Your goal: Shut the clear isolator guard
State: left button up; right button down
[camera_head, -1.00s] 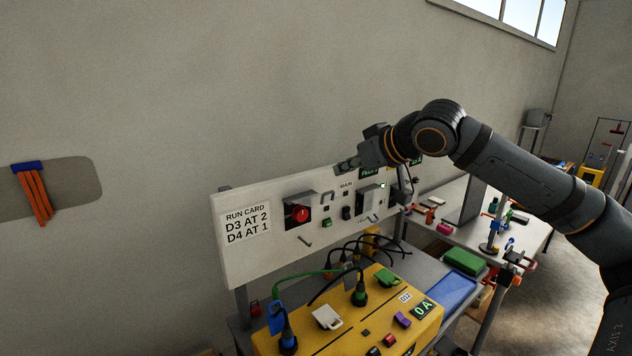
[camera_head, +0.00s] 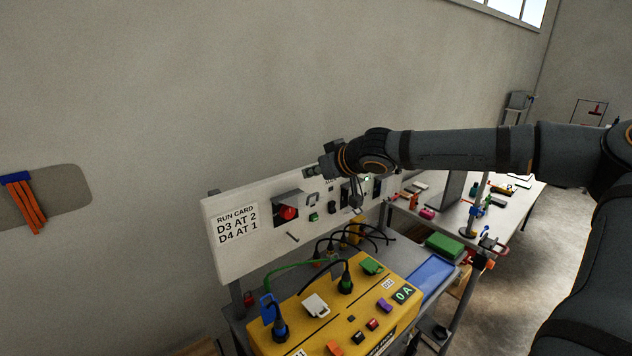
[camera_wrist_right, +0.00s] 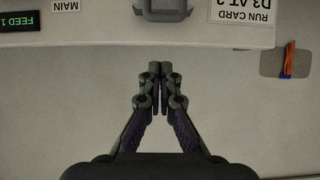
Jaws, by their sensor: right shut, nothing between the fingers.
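The isolator has a red knob (camera_head: 288,213) on the white upright panel (camera_head: 262,260), right of the run card. A greyish flap (camera_head: 287,197), which looks like the guard, juts out above the knob, so the guard looks raised. In the wrist view, which is upside down, a grey part (camera_wrist_right: 162,8) at the top edge appears to be the same guard. My right gripper (camera_head: 308,172) is shut and empty at the panel's top edge, up and right of the knob. Its closed fingertips (camera_wrist_right: 160,70) point toward the grey part with a gap between.
A run card (camera_head: 237,222) is on the panel's left. Below stands a yellow box (camera_head: 300,345) with plugs, cables and coloured tags. A bench with a green block (camera_head: 444,245) and a blue tray (camera_head: 432,280) is at right. The wall above the panel is bare.

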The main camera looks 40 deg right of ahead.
jog(key=shift+x, duration=0.85)
jog(key=shift+s+a+f, duration=0.1)
jog(key=shift+s+f, duration=0.5)
jog(key=shift+s, duration=0.15)
jog(key=shift+s+f+b, duration=0.55)
jog(key=shift+b, duration=0.5)
jog(key=shift+s+f+b, duration=0.2)
jog(key=shift+s+b, duration=0.05)
jog(key=shift+b, duration=0.25)
jog(key=shift+s, duration=0.1)
